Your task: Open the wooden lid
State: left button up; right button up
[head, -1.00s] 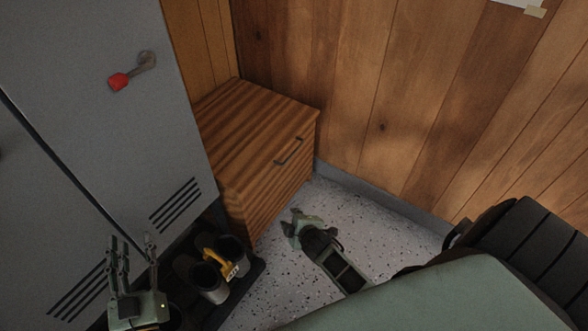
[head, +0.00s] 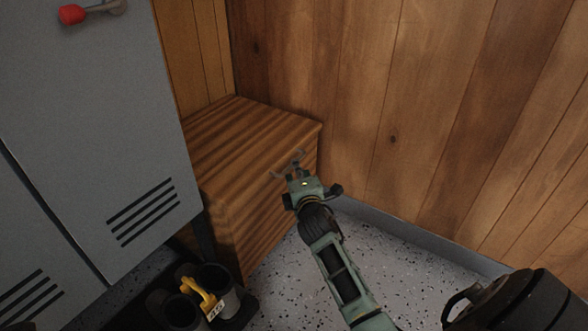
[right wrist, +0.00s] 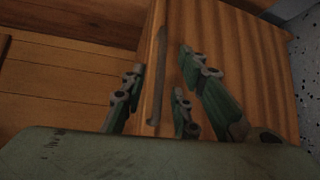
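The wooden lid (head: 240,130) is the striped brown top of a low wooden box (head: 250,220) in the corner. It lies flat and shut. A dark bar handle (right wrist: 158,75) is near the lid's front edge. In the head view the handle is mostly hidden by my right gripper (head: 289,163), which is at the front right of the lid. In the right wrist view my right gripper (right wrist: 160,85) is open, with the handle between its spread fingers. I cannot tell whether any finger touches it. My left gripper is out of view.
A grey locker (head: 95,140) with a red-handled latch (head: 72,14) stands close on the left. A wood-panelled wall (head: 420,120) is behind the box.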

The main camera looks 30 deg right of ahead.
jog(key=b+x, duration=0.2)
jog(key=x, duration=0.3)
jog(key=shift+w+d+f, duration=0.1)
jog(key=shift+w, duration=0.15)
grip_shut()
dwell(0.4)
